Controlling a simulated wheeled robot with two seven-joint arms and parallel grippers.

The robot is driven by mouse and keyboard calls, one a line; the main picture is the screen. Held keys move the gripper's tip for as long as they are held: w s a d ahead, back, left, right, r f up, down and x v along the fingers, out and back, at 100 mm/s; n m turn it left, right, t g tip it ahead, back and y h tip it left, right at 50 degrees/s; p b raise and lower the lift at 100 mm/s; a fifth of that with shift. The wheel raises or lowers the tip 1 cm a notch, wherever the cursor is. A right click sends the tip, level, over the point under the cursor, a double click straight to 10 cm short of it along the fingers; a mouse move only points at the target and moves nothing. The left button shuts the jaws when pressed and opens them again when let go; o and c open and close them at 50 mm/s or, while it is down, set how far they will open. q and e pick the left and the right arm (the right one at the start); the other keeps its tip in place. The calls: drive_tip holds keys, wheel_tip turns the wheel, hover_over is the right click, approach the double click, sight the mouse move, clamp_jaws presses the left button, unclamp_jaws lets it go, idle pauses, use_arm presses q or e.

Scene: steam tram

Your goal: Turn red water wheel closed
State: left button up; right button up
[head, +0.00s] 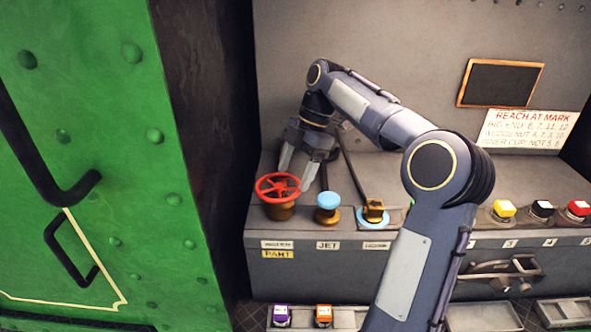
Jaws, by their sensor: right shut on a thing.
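The red water wheel (278,187) is a spoked handwheel on a brass base, at the left end of the grey console's ledge. My right gripper (294,176) reaches down to it from behind and to the right. Its two pale fingers are at the far right part of the wheel's rim, and it is shut on the wheel. The fingers hide a little of the rim. How far the wheel is turned cannot be told. My left gripper is not in view.
A blue-topped knob (327,201) stands just right of the wheel, then a yellow-brass valve (373,210) on a blue ring. Yellow (503,209), black (542,209) and red (578,209) buttons sit farther right. A green riveted door (100,150) fills the left.

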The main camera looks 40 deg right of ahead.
sight(292, 196)
drive_tip(key=shift+s+f, duration=0.1)
drive_tip(key=shift+f, duration=0.15)
drive_tip(key=shift+s+a+f+m+b, duration=0.15)
drive_tip(key=shift+s+m+b, duration=0.1)
drive_tip(key=shift+m+b, duration=0.5)
drive_tip(key=shift+s+a+m+t+b, duration=0.1)
drive_tip(key=shift+s+m+t+b, duration=0.35)
drive_tip(key=shift+m+t+b, duration=0.45)
drive_tip(key=m+b, duration=0.1)
drive_tip(key=m, duration=0.1)
drive_tip(key=s+a+m+h+b, duration=0.1)
drive_tip(key=m, duration=0.1)
drive_tip(key=shift+s+t, duration=0.1)
drive_tip(key=shift+t, duration=0.3)
drive_tip(key=shift+s+a+m+h+b, duration=0.25)
drive_tip(key=shift+m+h+b, duration=0.1)
drive_tip(key=shift+m, duration=0.6)
drive_tip(key=m, duration=0.2)
drive_tip(key=t, duration=0.1)
drive_tip(key=shift+s+a+m+h, duration=0.25)
drive_tip(key=shift+a+m+h, duration=0.1)
drive_tip(key=shift+a+m, duration=0.05)
drive_tip(key=shift+s+a+m+h, duration=0.1)
drive_tip(key=shift+a+m+h, duration=0.3)
drive_tip(key=shift+m, duration=0.6)
drive_tip(key=shift+s+a+m+h, duration=0.1)
drive_tip(key=shift+a+m+h, duration=0.3)
drive_tip(key=shift+m, duration=0.6)
drive_tip(key=shift+c, duration=0.3)
